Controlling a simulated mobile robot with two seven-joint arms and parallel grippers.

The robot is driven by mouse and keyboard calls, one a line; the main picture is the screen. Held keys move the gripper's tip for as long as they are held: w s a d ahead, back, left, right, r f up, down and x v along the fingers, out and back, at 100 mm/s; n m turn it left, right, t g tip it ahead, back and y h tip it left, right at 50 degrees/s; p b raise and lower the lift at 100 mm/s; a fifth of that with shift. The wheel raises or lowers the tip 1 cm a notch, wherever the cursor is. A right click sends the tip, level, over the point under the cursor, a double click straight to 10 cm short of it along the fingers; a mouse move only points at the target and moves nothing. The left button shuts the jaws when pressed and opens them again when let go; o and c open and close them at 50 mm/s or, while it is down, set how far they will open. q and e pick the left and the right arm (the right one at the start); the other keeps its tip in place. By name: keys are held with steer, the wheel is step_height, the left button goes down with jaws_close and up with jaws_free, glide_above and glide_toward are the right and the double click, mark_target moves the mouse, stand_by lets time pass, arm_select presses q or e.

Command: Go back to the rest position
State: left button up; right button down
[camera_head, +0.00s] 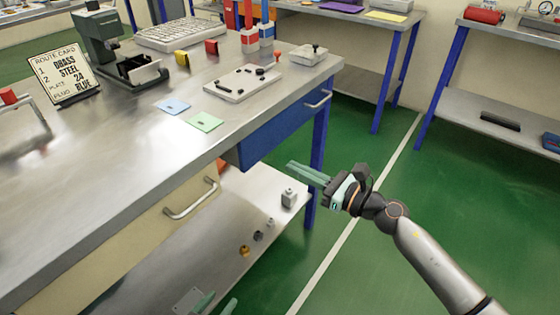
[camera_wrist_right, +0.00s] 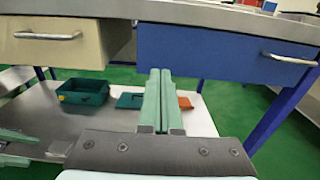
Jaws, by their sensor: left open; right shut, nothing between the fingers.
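My right gripper (camera_head: 293,167) is shut and empty. It is in front of the bench, off the corner below the blue drawer (camera_head: 285,125), over the green floor. My left gripper (camera_head: 216,304) shows only as two spread green fingertips at the bottom edge of the head view. It is open with nothing visible between them. It also shows at the left edge of the right wrist view (camera_wrist_right: 16,147).
The bench top (camera_head: 130,135) holds a route card (camera_head: 65,74), a blue plate (camera_head: 172,107) and a green plate (camera_head: 205,121). The cream drawer's handle (camera_head: 190,200) sticks out. The lower shelf (camera_head: 225,220) carries small parts. Open floor (camera_head: 460,225) lies to the right.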

steer(key=s+d+f+n+t+h, duration=0.1)
steer(key=s+d+f+n+h, duration=0.55)
steer(key=s+f+n, duration=0.55)
steer(key=s+d+f+n+t+h, duration=0.1)
steer(key=s+d+f+n+h, duration=0.5)
steer(key=s+n, duration=0.7)
arm_select(q)
steer(key=s+a+r+n+g+y+p, duration=0.1)
steer(key=s+r+p, duration=0.3)
steer(key=r+p, duration=0.6)
steer(key=a+g+p, duration=0.1)
steer(key=p, duration=0.9)
steer(key=shift+s+r, duration=0.3)
steer(key=shift+r, duration=0.1)
arm_select(e)
step_height(320, 180, up, 10)
steer(key=s+d+n+g, duration=0.1)
steer(key=s+d+g, duration=0.1)
steer(key=shift+s+d+n+g, duration=0.15)
steer(key=shift+d+n+g, duration=0.15)
steer(key=shift+d+n, duration=0.1)
arm_select(q)
steer(key=shift+a, duration=0.1)
arm_select(e)
steer(key=shift+r, duration=0.1)
